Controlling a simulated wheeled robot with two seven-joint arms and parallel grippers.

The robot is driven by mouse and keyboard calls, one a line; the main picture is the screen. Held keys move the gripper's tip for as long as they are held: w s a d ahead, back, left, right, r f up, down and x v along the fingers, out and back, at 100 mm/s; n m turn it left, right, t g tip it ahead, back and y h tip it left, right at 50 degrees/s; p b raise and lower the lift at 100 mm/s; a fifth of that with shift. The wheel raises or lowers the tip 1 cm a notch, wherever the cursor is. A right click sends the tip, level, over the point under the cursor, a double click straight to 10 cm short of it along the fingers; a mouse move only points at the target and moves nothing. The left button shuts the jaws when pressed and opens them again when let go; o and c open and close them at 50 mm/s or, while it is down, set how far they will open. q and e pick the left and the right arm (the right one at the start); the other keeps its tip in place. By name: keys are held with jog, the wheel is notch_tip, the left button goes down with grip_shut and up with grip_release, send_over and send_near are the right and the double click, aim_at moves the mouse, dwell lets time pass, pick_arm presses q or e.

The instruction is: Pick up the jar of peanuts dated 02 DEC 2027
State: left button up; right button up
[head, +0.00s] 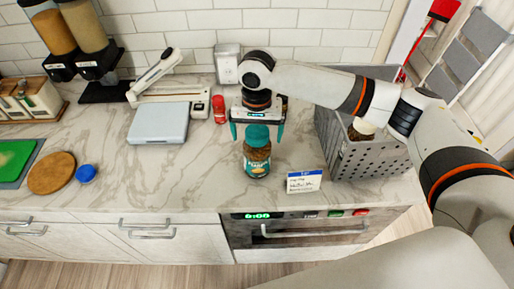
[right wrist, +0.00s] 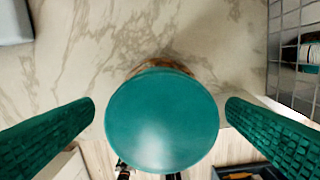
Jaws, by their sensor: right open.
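A peanut jar (head: 257,160) with a teal lid stands upright on the marble counter, near its front edge; no date can be read on it. In the right wrist view its round teal lid (right wrist: 161,120) fills the middle and hides most of the jar body. My right gripper (head: 257,132) points down over the jar, open, with one green finger on each side of the lid. In the wrist view a gap shows between the lid and each finger. My left gripper is not in view.
A grey perforated crate (head: 372,163) stands to the right, with a jar (head: 362,130) inside. A small label card (head: 304,181) stands right of the peanut jar. A scale (head: 158,122), a red-capped shaker (head: 219,109) and a napkin dispenser (head: 228,64) are behind and left.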

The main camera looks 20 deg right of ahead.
jog(key=shift+f+p, duration=0.45)
jog(key=shift+f, duration=1.45)
jog(key=shift+r, duration=0.1)
jog(key=c, duration=1.4)
